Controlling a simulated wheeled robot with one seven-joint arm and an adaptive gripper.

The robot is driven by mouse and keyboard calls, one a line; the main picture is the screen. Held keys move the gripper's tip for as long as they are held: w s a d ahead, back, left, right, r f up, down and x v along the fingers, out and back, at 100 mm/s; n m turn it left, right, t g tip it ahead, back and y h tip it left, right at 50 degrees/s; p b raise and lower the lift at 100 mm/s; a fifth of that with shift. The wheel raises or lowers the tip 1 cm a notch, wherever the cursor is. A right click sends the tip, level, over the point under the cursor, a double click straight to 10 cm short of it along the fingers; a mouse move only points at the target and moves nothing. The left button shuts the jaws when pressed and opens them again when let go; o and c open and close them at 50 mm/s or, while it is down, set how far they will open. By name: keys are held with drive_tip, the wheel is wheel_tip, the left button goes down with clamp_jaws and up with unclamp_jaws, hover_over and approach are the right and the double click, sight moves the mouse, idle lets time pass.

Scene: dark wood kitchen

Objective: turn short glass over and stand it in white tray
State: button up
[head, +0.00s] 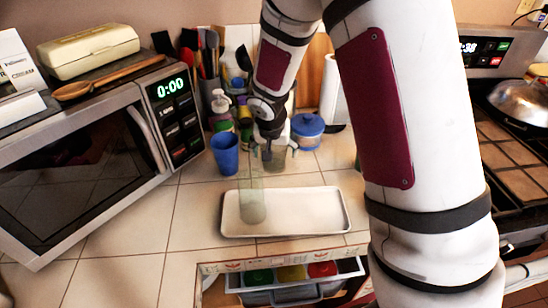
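A short clear glass (273,160) is at the counter's back, directly below my gripper (275,146). My gripper points down, with its fingers around or just above the glass rim. The view is too small to tell whether they touch it or how far they are closed. I cannot tell which way up the short glass is. The white tray (310,213) lies flat on the tiled counter nearer to me. A taller, greenish clear glass (252,200) stands upright at the tray's left part.
A blue cup (225,154) stands just left of the short glass, and a blue lidded pot (307,130) to its right. Bottles (220,112) and a utensil holder are behind. A microwave (90,160) fills the left. An open drawer (290,280) is below the counter edge.

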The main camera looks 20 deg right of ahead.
drive_tip(key=shift+f, duration=0.1)
drive_tip(key=c, duration=1.4)
